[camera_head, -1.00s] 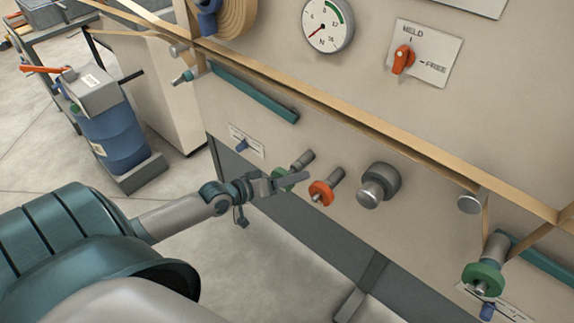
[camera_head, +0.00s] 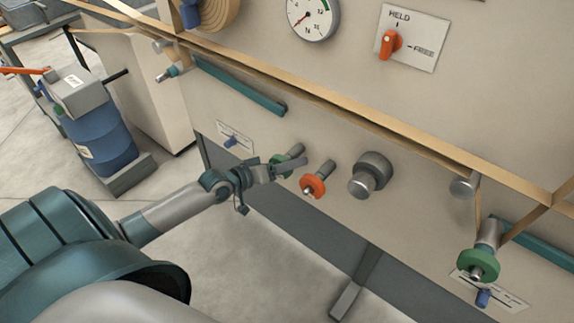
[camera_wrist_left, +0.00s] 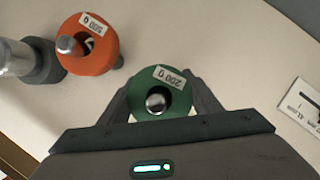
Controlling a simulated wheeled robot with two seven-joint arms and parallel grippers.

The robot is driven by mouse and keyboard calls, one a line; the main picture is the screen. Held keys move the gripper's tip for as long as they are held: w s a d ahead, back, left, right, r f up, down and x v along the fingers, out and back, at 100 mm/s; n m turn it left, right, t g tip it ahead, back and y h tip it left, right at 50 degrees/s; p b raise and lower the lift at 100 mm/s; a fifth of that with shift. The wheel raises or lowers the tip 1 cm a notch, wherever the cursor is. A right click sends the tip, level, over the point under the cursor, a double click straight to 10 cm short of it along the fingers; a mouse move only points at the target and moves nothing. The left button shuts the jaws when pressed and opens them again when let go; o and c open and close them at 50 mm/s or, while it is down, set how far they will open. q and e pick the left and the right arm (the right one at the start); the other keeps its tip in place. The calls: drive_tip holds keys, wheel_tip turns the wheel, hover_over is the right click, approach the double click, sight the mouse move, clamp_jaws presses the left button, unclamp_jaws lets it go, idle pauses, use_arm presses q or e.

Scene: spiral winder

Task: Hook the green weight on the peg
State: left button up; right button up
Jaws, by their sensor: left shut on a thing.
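A green weight (camera_head: 280,159) labelled 200 g sits between the fingers of my left gripper (camera_head: 277,169), which is shut on it. In the left wrist view the green weight (camera_wrist_left: 140,100) faces me, and the round metal end of a peg (camera_wrist_left: 156,102) shows in its central hole. In the head view the peg (camera_head: 296,149) runs from the weight to the panel; the fingers partly hide the weight. Another green weight (camera_head: 468,266) is at the lower right, by the tan band. My right gripper is not in view.
An orange 500 g weight (camera_head: 313,186) hangs on a peg just right of my left gripper, close to its fingertips. A grey knob (camera_head: 371,172) is further right. A small labelled blue lever (camera_head: 232,141) is to the left. A tan band crosses above.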

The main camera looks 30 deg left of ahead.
use_arm(q)
drive_tip(key=o, duration=2)
drive_tip(key=shift+c, duration=0.2)
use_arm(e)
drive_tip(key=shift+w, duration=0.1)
use_arm(q)
drive_tip(key=shift+s, duration=0.1)
drive_tip(key=v, duration=1.7)
drive_tip(key=shift+p, duration=0.35)
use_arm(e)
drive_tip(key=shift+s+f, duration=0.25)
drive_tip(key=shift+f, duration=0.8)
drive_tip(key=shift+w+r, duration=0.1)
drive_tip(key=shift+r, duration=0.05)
